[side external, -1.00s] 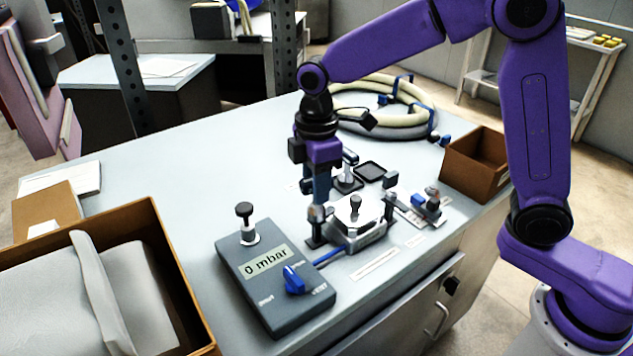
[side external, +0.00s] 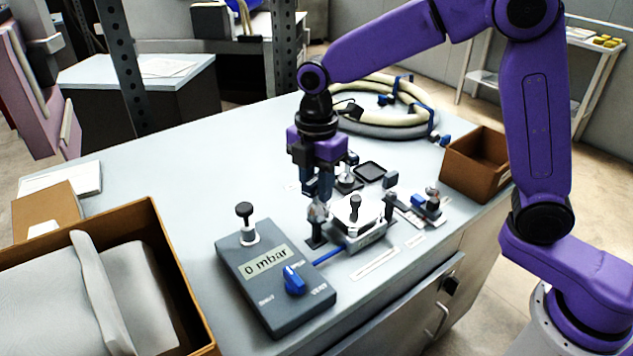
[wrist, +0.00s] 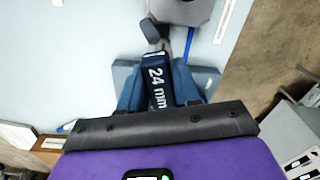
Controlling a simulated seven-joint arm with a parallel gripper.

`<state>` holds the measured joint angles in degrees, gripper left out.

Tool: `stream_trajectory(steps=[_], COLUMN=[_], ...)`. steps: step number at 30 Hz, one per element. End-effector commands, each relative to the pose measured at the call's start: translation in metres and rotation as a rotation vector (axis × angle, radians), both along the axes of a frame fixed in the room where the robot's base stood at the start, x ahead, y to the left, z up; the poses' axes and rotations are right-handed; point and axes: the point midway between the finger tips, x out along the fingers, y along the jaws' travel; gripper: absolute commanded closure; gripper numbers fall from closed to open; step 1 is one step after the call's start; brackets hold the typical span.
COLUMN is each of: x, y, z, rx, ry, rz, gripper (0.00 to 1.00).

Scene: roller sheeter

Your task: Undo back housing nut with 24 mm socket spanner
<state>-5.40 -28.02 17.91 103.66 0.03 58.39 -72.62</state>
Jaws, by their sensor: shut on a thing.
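My gripper (side external: 318,192) points down above the left end of the small metal housing (side external: 362,232) on the bench. In the wrist view, its blue fingers (wrist: 160,92) are shut on the dark handle of the 24 mm socket spanner (wrist: 157,88), whose white "24 mm" lettering shows. A silver, socket-like piece (side external: 317,212) shows just below the fingertips at the housing's left side. The back housing nut cannot be made out, and I cannot tell whether the socket is seated on it. The housing has a black-knobbed post on top.
A grey pressure box (side external: 275,275) reading "0 mbar" stands at the front left, joined to the housing by a blue hose (side external: 330,254). A brown open box (side external: 478,165) stands at the right, a coiled hose (side external: 415,122) behind. The bench's left middle is clear.

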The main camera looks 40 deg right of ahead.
Motion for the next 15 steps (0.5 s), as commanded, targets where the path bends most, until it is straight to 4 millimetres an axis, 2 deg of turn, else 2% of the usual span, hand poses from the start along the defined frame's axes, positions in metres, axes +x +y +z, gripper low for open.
stream_trajectory(steps=[6, 15], x=[0.0004, 0.0003], y=[0.0002, 0.0003], z=[0.0006, 0.0006], rx=[0.001, 0.001], ry=[-0.002, -0.002], rz=[0.139, 0.159], gripper=[1.00, 1.00])
